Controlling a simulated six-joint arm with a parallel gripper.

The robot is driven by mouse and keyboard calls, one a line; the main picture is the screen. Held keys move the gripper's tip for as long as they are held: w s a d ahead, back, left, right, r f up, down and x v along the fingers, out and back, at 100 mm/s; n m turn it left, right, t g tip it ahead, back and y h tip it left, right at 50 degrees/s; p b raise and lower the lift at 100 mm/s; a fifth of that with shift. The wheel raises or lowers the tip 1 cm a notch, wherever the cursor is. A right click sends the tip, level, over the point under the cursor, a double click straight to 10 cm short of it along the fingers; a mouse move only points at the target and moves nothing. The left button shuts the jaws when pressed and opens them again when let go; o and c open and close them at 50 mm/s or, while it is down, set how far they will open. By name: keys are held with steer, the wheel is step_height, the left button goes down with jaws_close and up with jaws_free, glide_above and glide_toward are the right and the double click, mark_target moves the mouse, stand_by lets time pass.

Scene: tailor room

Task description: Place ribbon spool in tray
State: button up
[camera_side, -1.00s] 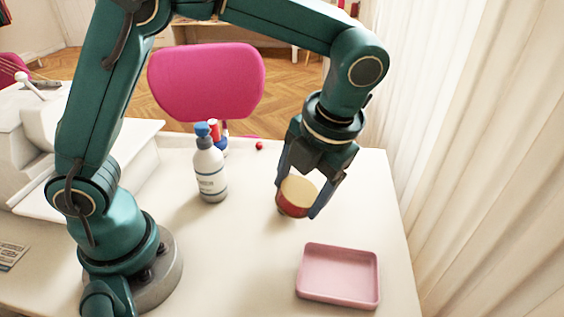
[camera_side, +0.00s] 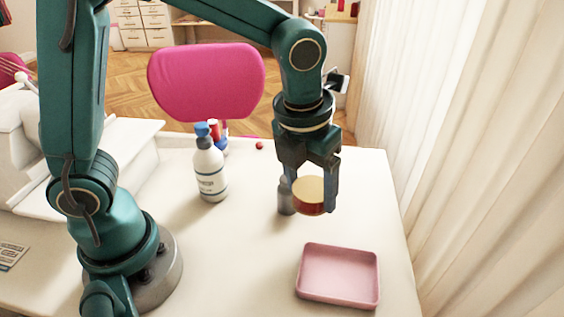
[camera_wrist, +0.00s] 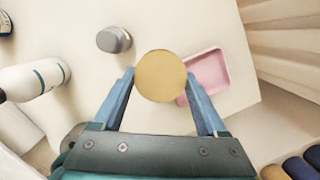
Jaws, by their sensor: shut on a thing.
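The ribbon spool (camera_side: 309,196) is a short red cylinder with a pale tan top. My gripper (camera_side: 311,201) is shut on it, one finger on each side, and points down above the table. In the wrist view the spool's round tan face (camera_wrist: 161,77) sits between the two blue fingertips. The pink tray (camera_side: 338,293) lies on the table, nearer the side camera than the spool, and looks empty. In the wrist view the tray (camera_wrist: 208,60) is partly hidden behind the spool and a finger.
A small grey cylinder (camera_side: 285,197) stands beside the gripper's left finger; it also shows in the wrist view (camera_wrist: 114,39). A white bottle (camera_side: 210,175) with a blue cap stands left. A small red ball (camera_side: 259,146) lies behind. Table between spool and tray is clear.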

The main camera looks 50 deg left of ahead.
glide_above(338, 277)
steer(key=f, duration=0.5)
steer(key=shift+s+f, duration=0.1)
steer(key=shift+s, duration=0.2)
steer(key=shift+f, duration=2.05)
steer(key=shift+f, duration=0.15)
steer(key=o, duration=1.4)
